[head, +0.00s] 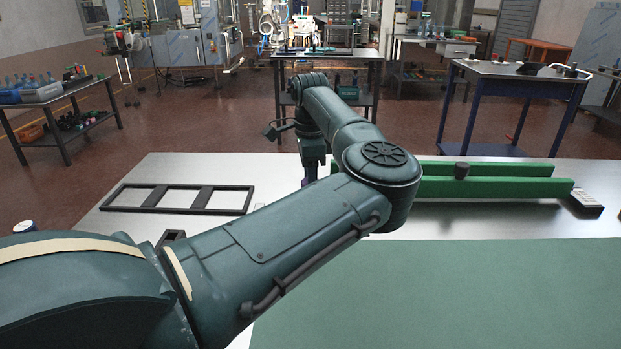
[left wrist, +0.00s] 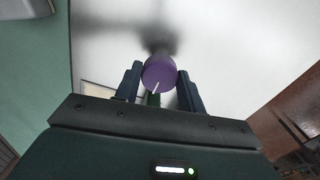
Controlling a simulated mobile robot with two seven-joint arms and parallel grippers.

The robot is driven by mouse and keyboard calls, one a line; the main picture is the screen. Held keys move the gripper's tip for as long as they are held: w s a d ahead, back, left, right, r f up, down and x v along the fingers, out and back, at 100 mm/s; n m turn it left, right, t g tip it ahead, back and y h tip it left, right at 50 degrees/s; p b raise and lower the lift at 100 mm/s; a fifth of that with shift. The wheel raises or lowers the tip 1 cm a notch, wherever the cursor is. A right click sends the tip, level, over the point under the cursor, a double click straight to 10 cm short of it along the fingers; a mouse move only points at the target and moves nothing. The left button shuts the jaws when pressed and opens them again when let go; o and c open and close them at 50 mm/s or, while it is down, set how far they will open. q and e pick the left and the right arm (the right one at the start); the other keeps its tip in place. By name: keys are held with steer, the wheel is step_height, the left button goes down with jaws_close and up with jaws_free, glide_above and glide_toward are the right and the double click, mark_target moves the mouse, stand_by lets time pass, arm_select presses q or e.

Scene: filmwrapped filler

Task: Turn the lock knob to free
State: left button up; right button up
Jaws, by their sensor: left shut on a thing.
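The lock knob (left wrist: 160,74) is a purple round cap with a white line on its face. It sits between the two dark fingers of my left gripper (left wrist: 158,82) in the left wrist view, and the gripper is shut on it. The white line slants from lower left to upper right. In the head view my left gripper (head: 311,172) points down behind my arm, and only a little purple shows at its tip. The arm hides the knob's base and what it is mounted on. My right gripper is not in view.
A black frame (head: 180,198) lies at the left. The green mat (head: 470,290) is clear.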

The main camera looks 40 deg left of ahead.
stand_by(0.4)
arm_select(q)
steer(key=o, duration=0.7)
step_height(320, 180, up, 13)
steer(key=shift+r, duration=0.15)
stand_by(0.4)
